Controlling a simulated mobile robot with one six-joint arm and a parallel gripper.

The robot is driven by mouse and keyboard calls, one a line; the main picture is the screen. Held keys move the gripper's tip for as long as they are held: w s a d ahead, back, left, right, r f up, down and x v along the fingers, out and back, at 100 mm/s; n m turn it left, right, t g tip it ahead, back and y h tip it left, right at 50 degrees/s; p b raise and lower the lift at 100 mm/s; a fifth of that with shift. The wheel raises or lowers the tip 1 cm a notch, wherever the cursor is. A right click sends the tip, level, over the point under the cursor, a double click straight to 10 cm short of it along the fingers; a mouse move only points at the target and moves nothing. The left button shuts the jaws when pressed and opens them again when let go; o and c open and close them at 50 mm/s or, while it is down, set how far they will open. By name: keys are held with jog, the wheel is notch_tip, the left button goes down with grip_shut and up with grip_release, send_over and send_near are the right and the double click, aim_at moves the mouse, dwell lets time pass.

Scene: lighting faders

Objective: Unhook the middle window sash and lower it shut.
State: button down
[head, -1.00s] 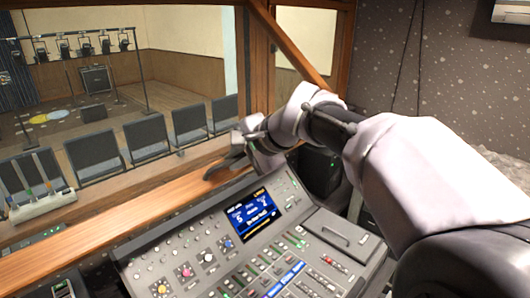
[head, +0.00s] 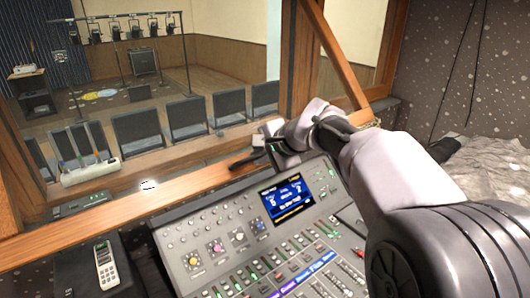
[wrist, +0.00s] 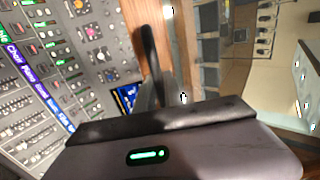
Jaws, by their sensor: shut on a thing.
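The wood-framed window opening (head: 287,70) stands behind the desk, with a slanted wooden bar (head: 335,52) across its right part. I cannot make out the middle sash or its hook clearly. My gripper (head: 245,160) is over the wooden ledge, just behind the mixing console. It is shut on a dark, thin, curved piece, which shows in the wrist view as a dark curved bar (wrist: 150,52). What this bar belongs to is not clear. The gripper's body, with a green light, fills the bottom of the wrist view and hides part of the grip.
The mixing console (head: 225,232) with its lit screen (head: 287,200) lies below my arm. A handset (head: 106,265) lies at the lower left, and a white device with faders (head: 90,172) on the ledge. Chairs (head: 188,117) stand beyond the opening. A patterned wall (head: 430,70) is at right.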

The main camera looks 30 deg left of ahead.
jog(key=p+x, duration=0.2)
jog(key=x, duration=0.9)
jog(key=c, duration=1.2)
grip_release()
jog(key=shift+s+d, duration=0.15)
jog(key=shift+d, duration=0.05)
